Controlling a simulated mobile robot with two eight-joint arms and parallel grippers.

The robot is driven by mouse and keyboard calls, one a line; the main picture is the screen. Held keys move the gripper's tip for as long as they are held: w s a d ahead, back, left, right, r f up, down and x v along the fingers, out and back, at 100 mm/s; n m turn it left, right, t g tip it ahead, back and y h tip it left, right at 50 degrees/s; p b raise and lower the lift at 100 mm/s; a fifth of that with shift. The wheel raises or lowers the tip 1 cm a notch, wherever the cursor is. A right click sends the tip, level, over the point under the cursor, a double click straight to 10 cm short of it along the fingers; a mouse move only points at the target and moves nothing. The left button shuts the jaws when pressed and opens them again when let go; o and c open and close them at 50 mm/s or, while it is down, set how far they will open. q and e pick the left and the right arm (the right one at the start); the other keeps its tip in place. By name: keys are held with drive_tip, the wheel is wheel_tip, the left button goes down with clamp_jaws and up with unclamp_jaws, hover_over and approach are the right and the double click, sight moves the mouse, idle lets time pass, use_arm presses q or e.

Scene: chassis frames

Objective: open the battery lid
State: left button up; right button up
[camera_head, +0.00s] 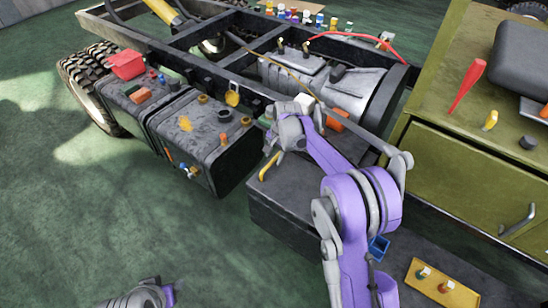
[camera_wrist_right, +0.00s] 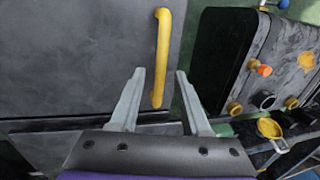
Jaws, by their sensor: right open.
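The battery box (camera_head: 285,208) is a dark box on the chassis side, with a flat dark grey lid (camera_head: 308,178) on top. A yellow handle (camera_head: 269,166) is at the lid's left edge; in the right wrist view the yellow handle (camera_wrist_right: 162,50) runs upright beside the lid's right edge (camera_wrist_right: 80,60). My right gripper (camera_head: 275,148) is over this edge, partly hidden by its own wrist in the head view. In the right wrist view its open fingers (camera_wrist_right: 160,74) lie on either side of the handle in the picture. I cannot tell whether they touch it. The lid looks shut.
A black tank (camera_head: 215,140) with orange and yellow caps stands just left of the box. A chassis rail (camera_head: 235,85) runs behind. An olive cabinet (camera_head: 470,185) stands right. A yellow tray (camera_head: 440,285) lies lower right. The green floor at left is clear.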

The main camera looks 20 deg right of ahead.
drive_tip(key=shift+w+f, duration=0.1)
drive_tip(key=shift+f, duration=0.3)
clamp_jaws()
idle(1.2)
